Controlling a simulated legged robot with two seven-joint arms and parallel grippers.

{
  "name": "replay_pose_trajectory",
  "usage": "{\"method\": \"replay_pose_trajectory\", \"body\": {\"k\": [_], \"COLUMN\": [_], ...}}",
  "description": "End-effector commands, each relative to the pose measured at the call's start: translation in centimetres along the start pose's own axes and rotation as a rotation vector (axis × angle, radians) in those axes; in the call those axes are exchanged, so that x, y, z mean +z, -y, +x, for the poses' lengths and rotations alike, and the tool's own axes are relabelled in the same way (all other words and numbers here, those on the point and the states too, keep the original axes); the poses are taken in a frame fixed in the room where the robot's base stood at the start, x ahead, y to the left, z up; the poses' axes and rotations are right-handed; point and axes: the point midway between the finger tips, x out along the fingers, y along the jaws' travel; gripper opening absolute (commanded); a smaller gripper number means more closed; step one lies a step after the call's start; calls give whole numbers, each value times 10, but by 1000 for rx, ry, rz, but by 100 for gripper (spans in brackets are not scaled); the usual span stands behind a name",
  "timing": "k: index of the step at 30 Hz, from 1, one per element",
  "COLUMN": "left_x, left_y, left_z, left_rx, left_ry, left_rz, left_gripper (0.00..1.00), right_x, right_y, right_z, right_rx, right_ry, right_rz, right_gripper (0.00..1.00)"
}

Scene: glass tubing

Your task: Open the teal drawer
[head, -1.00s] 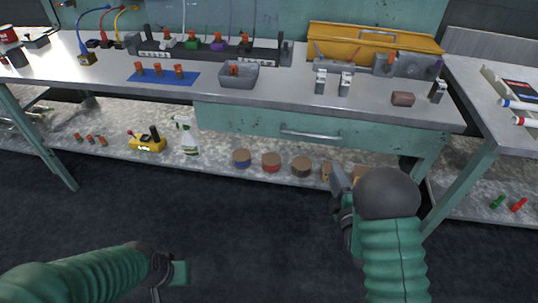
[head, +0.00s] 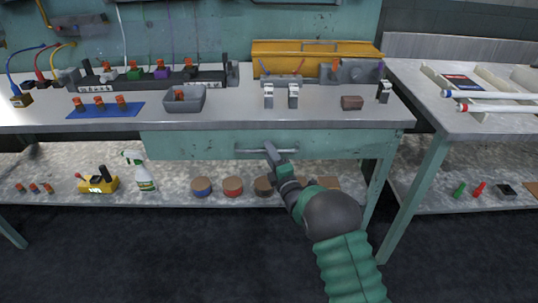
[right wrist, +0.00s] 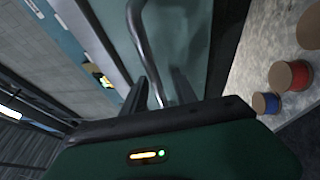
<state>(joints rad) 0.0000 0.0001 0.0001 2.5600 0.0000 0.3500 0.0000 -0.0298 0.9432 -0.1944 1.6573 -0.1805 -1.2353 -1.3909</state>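The teal drawer (head: 200,146) sits under the workbench top and looks closed, its front level with the bench frame. Its metal bar handle (head: 250,150) runs across the front. My right gripper (head: 269,148) is at the right part of the handle and hides some of it. In the right wrist view the handle (right wrist: 142,35) runs down between the two fingers of my right gripper (right wrist: 160,88). The fingers stand apart, with a gap beside the bar, so it looks open around it. My left gripper is out of view.
The bench top holds a grey bin (head: 184,99), a blue mat (head: 105,110) and a brown block (head: 352,103). The lower shelf holds several spools (head: 232,187) and a spray bottle (head: 140,172). A bench leg (head: 412,200) stands right of my arm. The floor before the drawer is clear.

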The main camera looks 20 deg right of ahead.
Motion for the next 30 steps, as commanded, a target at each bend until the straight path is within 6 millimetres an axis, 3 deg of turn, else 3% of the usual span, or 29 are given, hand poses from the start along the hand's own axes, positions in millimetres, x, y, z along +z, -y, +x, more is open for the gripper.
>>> {"method": "replay_pose_trajectory", "body": {"k": [8,17,30], "left_x": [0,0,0], "left_y": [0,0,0], "left_z": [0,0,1], "left_rx": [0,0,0], "left_ry": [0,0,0], "left_rz": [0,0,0], "left_gripper": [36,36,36], "right_x": [0,0,1], "right_y": [-1,0,2], "right_z": [4,4,3], "right_rx": [0,-1,-4], "right_ry": [0,0,2], "right_rz": [1,1,1], "right_gripper": [34,0,0]}}
